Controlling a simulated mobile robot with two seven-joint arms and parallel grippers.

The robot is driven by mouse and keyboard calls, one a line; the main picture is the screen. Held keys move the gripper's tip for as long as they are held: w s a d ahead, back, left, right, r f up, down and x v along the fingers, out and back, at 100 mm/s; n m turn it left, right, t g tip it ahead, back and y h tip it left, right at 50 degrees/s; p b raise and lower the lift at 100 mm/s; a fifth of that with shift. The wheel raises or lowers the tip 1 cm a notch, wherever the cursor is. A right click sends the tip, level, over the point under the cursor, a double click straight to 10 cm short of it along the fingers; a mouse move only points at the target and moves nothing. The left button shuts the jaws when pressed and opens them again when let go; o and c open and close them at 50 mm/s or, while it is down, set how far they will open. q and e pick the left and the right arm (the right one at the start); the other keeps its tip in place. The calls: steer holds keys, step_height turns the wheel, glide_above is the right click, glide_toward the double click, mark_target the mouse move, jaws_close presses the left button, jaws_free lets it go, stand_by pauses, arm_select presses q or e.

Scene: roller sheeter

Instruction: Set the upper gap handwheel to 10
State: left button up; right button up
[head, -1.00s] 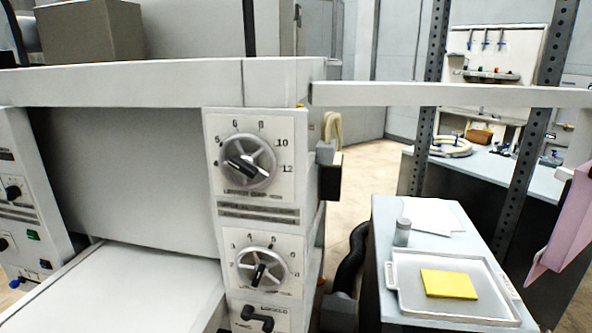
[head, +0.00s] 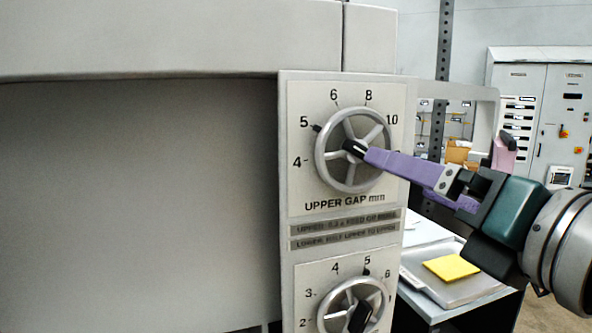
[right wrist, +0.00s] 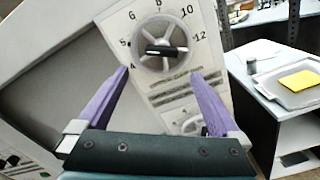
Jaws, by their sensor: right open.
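The upper gap handwheel (head: 326,174) is a grey spoked wheel with a black centre bar on a white dial plate. A small dark pointer at its rim stands near the 5. The 10 (head: 392,120) is at the upper right of the dial; the 12 is hidden by my gripper in the head view. My right gripper (head: 366,153) has purple fingers, which overlap the wheel's right side in the head view. In the right wrist view the fingers are apart and empty, with the handwheel (right wrist: 141,60) beyond and between their tips. My left gripper is not in view.
A lower handwheel (head: 325,318) sits below on the same panel, its dark pointer near 5. To the right, a side table carries a tray (head: 417,280) with a yellow block (head: 452,267). Grey control cabinets (head: 540,100) stand at the back right.

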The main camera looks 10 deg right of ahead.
mark_target(356, 151)
steer(key=w+a+p, duration=0.1)
steer(key=w+p, duration=0.1)
steer(key=w, duration=0.7)
steer(key=shift+a, duration=0.25)
steer(key=shift+w, duration=0.1)
steer(key=shift+r, duration=0.1)
steer(key=c, duration=1.3)
